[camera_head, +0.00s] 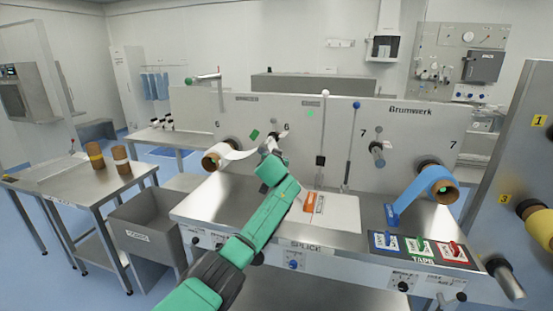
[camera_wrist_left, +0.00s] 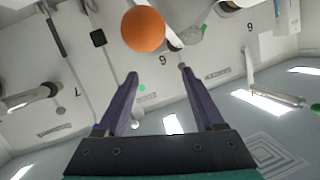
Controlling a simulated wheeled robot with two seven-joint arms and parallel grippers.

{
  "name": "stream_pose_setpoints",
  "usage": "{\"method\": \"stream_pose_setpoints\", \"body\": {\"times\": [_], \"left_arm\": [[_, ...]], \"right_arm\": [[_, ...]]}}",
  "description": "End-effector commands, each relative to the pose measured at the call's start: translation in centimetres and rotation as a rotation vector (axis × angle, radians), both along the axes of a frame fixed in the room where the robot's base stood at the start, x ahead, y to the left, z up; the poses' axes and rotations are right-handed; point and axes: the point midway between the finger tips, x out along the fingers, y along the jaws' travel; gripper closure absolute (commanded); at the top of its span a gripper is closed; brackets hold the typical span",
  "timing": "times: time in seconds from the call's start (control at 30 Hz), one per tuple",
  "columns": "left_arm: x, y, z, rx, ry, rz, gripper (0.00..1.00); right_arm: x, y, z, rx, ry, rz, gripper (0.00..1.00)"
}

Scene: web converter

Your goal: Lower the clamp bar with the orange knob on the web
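The orange knob (camera_wrist_left: 143,30) shows large in the left wrist view, just beyond the fingertips and roughly in line with the gap between them. My right gripper is not in view.
Two upright bars stand right of my gripper, one with a white knob (camera_head: 326,93) and one with a blue knob (camera_head: 356,105). A blue web (camera_head: 412,195) hangs at right beside tape dispensers (camera_head: 420,247).

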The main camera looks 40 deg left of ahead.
Motion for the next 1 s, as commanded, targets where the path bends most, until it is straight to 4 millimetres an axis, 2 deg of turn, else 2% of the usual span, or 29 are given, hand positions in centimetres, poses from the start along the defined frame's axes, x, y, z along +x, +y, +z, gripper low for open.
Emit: {"method": "stream_pose_setpoints", "body": {"times": [0.3,0.47,0.67,1.0], "left_arm": [[-0.1,-0.1,0.0,0.000,0.001,0.000,0.31],[-1.3,-0.9,0.1,0.000,0.000,0.000,0.31],[-4.5,-2.8,0.9,0.000,-0.001,-0.001,0.31],[-11.0,-6.6,2.9,0.000,0.000,-0.001,0.31]], "right_arm": [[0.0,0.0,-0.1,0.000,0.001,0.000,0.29],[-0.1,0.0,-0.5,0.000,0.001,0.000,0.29],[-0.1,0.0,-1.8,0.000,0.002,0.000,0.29],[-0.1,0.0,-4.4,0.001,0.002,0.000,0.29]]}}
